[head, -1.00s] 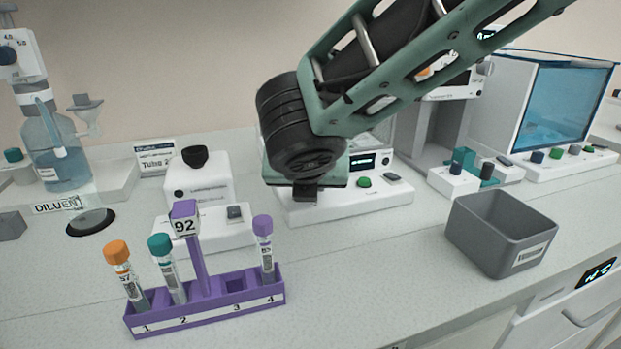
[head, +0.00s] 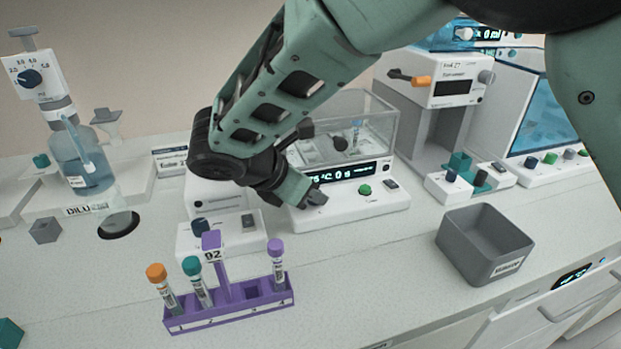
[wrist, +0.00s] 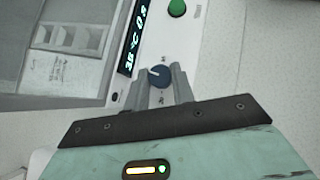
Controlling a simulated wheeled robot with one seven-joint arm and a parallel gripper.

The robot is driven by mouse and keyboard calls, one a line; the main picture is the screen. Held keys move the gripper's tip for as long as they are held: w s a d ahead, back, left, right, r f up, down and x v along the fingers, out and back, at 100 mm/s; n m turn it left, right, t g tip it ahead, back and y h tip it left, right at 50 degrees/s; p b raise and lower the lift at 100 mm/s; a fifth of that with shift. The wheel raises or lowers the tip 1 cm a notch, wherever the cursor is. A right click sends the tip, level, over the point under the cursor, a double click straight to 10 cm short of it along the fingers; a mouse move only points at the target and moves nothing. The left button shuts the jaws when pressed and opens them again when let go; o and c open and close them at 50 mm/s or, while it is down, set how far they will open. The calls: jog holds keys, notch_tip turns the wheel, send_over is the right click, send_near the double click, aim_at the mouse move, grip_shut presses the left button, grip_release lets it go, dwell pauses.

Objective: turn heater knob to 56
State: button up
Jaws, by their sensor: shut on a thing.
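The heater (head: 385,200) is a white unit with a clear box on top, a green button and a lit display (head: 352,172). In the wrist view the display (wrist: 135,38) appears to read 35 °C and 0 s. My gripper (head: 313,197) is at the left of the heater's front panel. In the wrist view my gripper (wrist: 163,80) has its fingers on either side of the dark blue heater knob (wrist: 160,74), shut on it. The knob's white pointer aims to the upper left in that view. In the head view the knob is hidden by my gripper.
A purple rack (head: 230,312) with several capped tubes stands in front of the heater, left of centre. A grey bin (head: 485,245) stands to the right. A white device with a dark knob (head: 200,227) is left of my gripper. Bench between rack and bin is clear.

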jog(key=shift+m+g+h+p, duration=0.3)
jog(key=shift+m+p, duration=0.1)
jog(key=shift+m, duration=0.1)
jog(key=o, duration=1)
jog(key=v, duration=1.7)
jog(key=shift+a+r, duration=0.15)
jog(key=shift+r, duration=0.1)
